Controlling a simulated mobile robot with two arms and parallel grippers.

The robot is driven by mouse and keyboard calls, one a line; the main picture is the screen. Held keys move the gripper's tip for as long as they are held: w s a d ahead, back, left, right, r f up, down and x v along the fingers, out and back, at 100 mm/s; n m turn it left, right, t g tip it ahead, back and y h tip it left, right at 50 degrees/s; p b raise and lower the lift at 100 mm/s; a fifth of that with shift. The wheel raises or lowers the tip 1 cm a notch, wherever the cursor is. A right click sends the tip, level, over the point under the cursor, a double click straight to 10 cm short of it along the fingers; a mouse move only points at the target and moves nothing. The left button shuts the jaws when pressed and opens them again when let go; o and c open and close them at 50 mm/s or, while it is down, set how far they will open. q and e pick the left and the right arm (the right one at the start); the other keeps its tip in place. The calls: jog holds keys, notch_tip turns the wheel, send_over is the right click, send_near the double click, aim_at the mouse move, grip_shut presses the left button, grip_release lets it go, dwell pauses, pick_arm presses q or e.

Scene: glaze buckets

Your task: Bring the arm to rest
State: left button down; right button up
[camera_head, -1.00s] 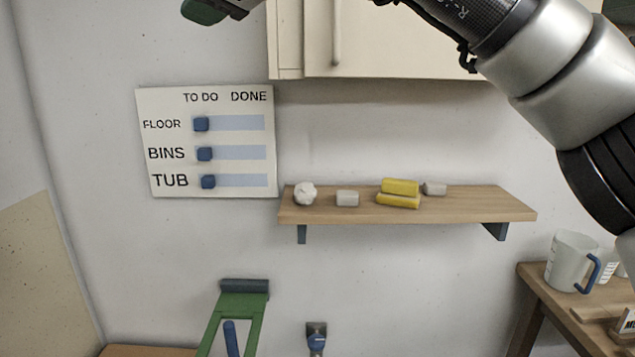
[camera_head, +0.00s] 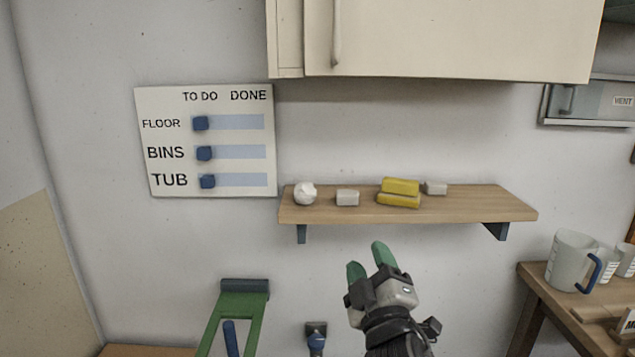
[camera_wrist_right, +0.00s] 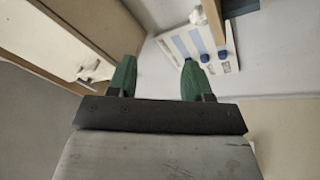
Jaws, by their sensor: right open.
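My right gripper (camera_head: 367,257) is in the lower middle of the head view, below the wooden shelf, with its green fingertips pointing up. In the right wrist view its two green fingers (camera_wrist_right: 156,78) stand well apart with nothing between them. It is open and empty. It shows apart from the shelf in the head view. My left gripper does not show in either view.
The wall shelf (camera_head: 470,205) bears yellow sponges (camera_head: 399,194), grey blocks (camera_head: 347,198) and a white lump (camera_head: 305,194). A TO DO/DONE board (camera_head: 165,150) hangs left, a cabinet (camera_head: 440,40) above. A jug (camera_head: 568,262) stands on the right table.

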jog(key=s+d+f+m+g+h, duration=0.1)
jog(key=s+d+f+m+g, duration=0.2)
jog(key=f, duration=0.4)
jog(key=s+d+f+m+g+h, duration=0.1)
jog(key=s+d+f+m+g, duration=0.15)
jog(key=s+f, duration=0.4)
jog(key=s+d+f+m+g+h, duration=0.1)
jog(key=s+d+f+m+g, duration=0.2)
jog(key=f, duration=0.6)
jog(key=s+d+f+m+g, duration=0.15)
jog(key=s+f+g, duration=0.3)
jog(key=s, duration=0.45)
jog(key=s+d+f+g, duration=0.2)
jog(key=s+f+g, duration=0.25)
jog(key=s, duration=0.55)
notch_tip(320, 180, down, 27)
jog(key=g, duration=0.2)
jog(key=s+d+f, duration=0.3)
jog(key=s+f, duration=1.2)
jog(key=s, duration=0.1)
jog(key=shift+s+g, duration=0.25)
jog(key=shift+g, duration=0.2)
